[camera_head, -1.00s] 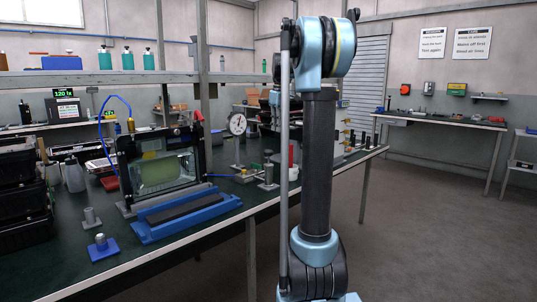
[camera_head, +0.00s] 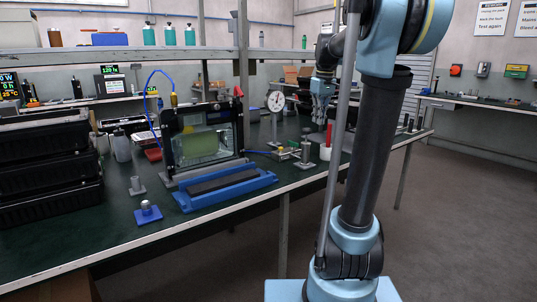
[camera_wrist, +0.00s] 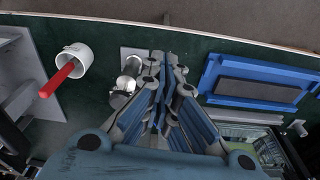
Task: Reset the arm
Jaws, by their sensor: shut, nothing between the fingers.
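My gripper (camera_wrist: 165,75) is seen from behind in the wrist view, its fingers together with nothing between them. It hangs over the green bench top, and a metal cylinder fitting (camera_wrist: 128,75) shows just left of the fingertips; I cannot tell the gap. In the head view my gripper (camera_head: 320,108) is small, pointing down over the bench beyond my arm's upright link. The arm reaches out above the bench, partly hidden by that link.
The bench (camera_head: 110,230) holds a blue tray (camera_head: 262,182) with a dark pad, a glass-fronted test tank (camera_head: 200,145), a dial gauge (camera_head: 276,101) and black cases (camera_head: 45,170). A white cup with a red stick (camera_wrist: 75,60) stands near my gripper. The floor at right is clear.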

